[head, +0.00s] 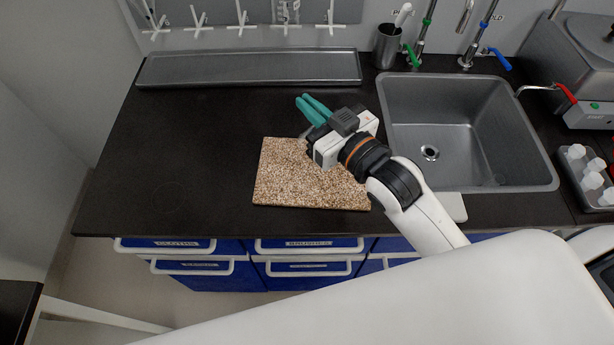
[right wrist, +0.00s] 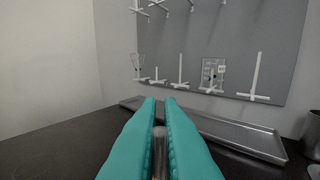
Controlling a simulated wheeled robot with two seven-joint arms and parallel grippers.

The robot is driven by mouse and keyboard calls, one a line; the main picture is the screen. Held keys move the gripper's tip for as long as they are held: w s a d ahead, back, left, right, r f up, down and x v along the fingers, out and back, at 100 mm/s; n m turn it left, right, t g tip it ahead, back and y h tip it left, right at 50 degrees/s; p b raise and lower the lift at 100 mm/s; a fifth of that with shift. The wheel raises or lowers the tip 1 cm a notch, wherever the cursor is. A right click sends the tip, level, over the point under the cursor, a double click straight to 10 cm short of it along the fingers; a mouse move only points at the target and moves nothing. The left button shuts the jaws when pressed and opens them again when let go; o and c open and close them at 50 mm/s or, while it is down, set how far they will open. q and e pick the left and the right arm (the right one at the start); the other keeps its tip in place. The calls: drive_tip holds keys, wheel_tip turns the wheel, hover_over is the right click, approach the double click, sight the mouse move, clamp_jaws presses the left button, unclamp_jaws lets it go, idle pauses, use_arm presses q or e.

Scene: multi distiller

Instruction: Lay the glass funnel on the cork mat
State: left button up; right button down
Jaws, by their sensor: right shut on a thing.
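The cork mat (head: 300,188), speckled brown and square, lies flat on the dark counter near its front edge. My right gripper (head: 312,106) reaches in over the mat's back edge, its teal fingers pointing to the back left. It is shut on the glass funnel, of which a narrow greyish part (right wrist: 159,150) shows between the fingers in the right wrist view. The rest of the funnel is mostly hidden by the gripper; a small pale edge shows beside it in the head view. My left gripper is not in view.
A long grey metal tray (head: 250,68) lies along the back wall under a white peg rack (head: 240,22). A sink (head: 455,125) is right of the mat. A metal cup (head: 387,46) stands behind the sink. The counter left of the mat is clear.

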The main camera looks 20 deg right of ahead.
sight(309, 130)
drive_tip(key=shift+w+a+f+y, duration=0.25)
drive_tip(key=shift+w+f+y, duration=0.05)
drive_tip(key=shift+f+y, duration=0.2)
wheel_tip(309, 130, down, 5)
drive_tip(key=shift+s+d+r+b, duration=0.1)
drive_tip(key=shift+s+d+b, duration=0.05)
drive_tip(key=shift+b, duration=0.25)
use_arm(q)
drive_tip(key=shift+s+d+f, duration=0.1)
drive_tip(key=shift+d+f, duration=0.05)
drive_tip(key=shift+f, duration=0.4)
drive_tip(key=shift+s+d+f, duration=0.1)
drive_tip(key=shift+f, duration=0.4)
use_arm(e)
drive_tip(key=shift+f, duration=2.25)
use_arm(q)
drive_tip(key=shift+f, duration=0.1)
use_arm(e)
drive_tip(key=shift+f, duration=0.1)
drive_tip(key=c, duration=1.6)
unclamp_jaws()
